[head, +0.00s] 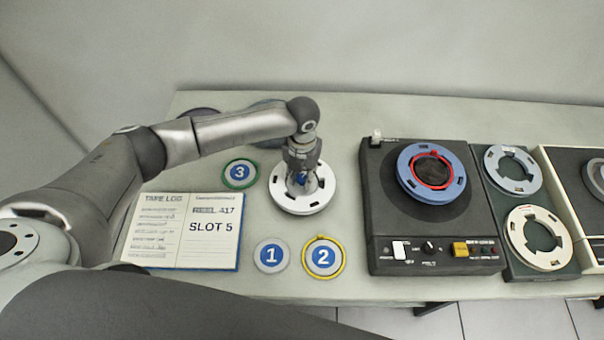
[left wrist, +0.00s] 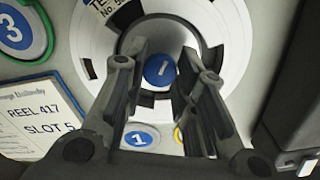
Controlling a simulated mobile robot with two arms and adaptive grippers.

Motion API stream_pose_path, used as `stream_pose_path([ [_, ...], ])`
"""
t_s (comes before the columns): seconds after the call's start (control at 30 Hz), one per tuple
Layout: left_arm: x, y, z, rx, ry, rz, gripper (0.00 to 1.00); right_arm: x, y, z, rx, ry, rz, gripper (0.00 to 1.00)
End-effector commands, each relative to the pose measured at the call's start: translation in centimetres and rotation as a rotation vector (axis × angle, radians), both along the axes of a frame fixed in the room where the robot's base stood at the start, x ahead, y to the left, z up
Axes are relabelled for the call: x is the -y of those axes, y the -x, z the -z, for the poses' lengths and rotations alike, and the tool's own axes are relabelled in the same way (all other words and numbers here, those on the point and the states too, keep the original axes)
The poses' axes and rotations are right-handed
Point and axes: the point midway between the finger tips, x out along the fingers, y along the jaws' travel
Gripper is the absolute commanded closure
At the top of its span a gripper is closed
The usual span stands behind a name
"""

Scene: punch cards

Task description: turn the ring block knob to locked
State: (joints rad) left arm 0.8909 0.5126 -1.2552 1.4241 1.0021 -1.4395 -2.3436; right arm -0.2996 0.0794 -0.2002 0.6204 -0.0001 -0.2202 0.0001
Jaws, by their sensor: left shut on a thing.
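A white reel (head: 277,199) lies flat on the table, left of the dark tape machine. At its hub is a round blue knob (left wrist: 159,70) with a short white line, tilted slightly off upright in the left wrist view. My left gripper (head: 302,184) points straight down over the hub. In the left wrist view its fingers (left wrist: 160,88) stand on both sides of the blue knob, shut on it. In the head view the gripper hides most of the knob. No locked or unlocked marking is readable. My right gripper is not in view.
Numbered discs 3 (head: 240,173), 1 (head: 271,255) and 2 (head: 323,257) lie around the reel. An open tape log (head: 186,229) lies left. The tape machine (head: 380,215) with a blue reel (head: 408,177) stands right, beside a dark panel with two rings (head: 515,170).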

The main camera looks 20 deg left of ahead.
Motion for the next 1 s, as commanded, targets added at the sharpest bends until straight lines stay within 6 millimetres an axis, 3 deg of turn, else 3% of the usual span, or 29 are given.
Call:
stream_pose_path([
  [0.3, 0.02, -0.09, -0.08, 0.003, 0.001, 0.101, 0.97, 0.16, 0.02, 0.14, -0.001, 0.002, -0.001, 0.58],
  [0.8, 0.01, -0.10, -0.11, 0.003, 0.000, 0.117, 0.97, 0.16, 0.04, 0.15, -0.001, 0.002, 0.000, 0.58],
  [0.83, 0.01, -0.10, -0.11, 0.003, 0.000, 0.117, 0.70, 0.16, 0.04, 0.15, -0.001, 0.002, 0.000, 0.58],
  [1.0, 0.00, -0.07, -0.07, 0.002, 0.000, 0.116, 0.51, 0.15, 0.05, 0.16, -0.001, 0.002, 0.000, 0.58],
])
